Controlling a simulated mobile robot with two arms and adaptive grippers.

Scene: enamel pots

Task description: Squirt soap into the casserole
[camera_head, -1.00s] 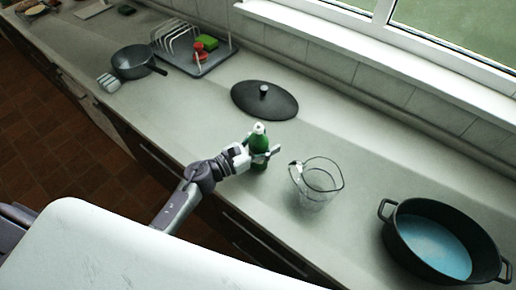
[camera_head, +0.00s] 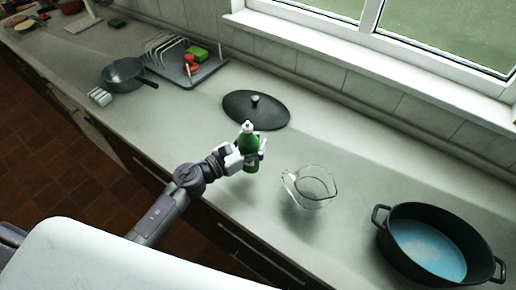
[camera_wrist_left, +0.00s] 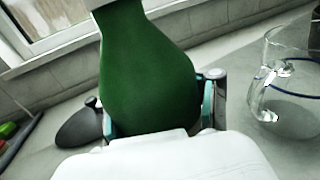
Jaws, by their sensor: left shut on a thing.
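The green soap bottle (camera_head: 249,148) with a white cap is upright in my left gripper (camera_head: 250,158), which is shut on it. In the left wrist view the green bottle (camera_wrist_left: 148,75) fills the middle, between the gripper's fingers (camera_wrist_left: 160,115). The black oval casserole (camera_head: 388,241) stands at the right on the counter, open, with blue liquid (camera_head: 428,250) inside. The bottle is well to the left of the casserole. My right gripper is not in view.
A clear glass jug (camera_head: 309,188) stands between bottle and casserole; it also shows in the left wrist view (camera_wrist_left: 285,75). The black oval lid (camera_head: 256,112) lies behind the bottle. A saucepan (camera_head: 122,74) and dish rack (camera_head: 185,66) are farther left. Counter (camera_head: 330,140) behind the jug is clear.

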